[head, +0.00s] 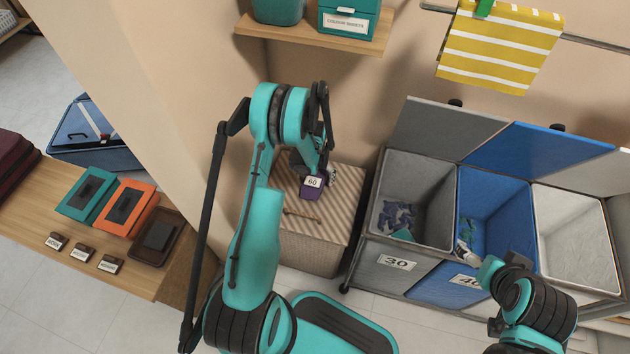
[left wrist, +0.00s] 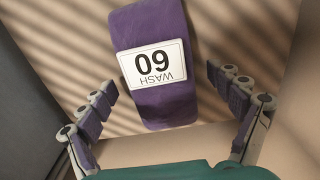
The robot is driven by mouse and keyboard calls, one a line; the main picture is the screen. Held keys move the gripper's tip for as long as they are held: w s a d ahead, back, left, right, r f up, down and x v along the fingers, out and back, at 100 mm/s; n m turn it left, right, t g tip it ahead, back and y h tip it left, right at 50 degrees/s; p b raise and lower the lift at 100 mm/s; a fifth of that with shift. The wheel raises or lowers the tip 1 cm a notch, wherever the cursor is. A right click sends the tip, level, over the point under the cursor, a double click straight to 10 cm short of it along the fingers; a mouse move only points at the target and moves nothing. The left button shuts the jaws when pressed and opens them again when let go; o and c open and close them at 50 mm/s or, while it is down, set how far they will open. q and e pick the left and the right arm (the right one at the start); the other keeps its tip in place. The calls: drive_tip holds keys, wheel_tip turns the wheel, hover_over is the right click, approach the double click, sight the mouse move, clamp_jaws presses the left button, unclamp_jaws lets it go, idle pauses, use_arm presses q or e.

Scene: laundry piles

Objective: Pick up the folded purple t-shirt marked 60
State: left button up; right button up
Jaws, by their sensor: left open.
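The folded purple t-shirt (head: 311,190) lies on the lid of a striped, woven-looking hamper (head: 318,238). Its white label reads 60; in the left wrist view the t-shirt (left wrist: 166,104) shows the label upside down with the word WASH. My left gripper (head: 309,172) is over the t-shirt, partly hiding it in the head view. In the left wrist view the left gripper (left wrist: 165,82) is open, one finger on each side of the t-shirt, with gaps visible and nothing held. My right gripper (head: 466,249) is at the blue bin, small and partly hidden; its jaws are unclear.
A grey bin (head: 425,185) marked 30, a blue bin (head: 490,200) and a white bin (head: 575,235) stand right of the hamper, lids raised. A shelf (head: 310,37) hangs above. A wooden table (head: 60,205) with trays is at left.

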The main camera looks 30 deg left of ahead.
use_arm(q)
drive_tip(key=shift+r, duration=0.1)
drive_tip(key=c, duration=1.4)
drive_tip(key=shift+o, duration=0.2)
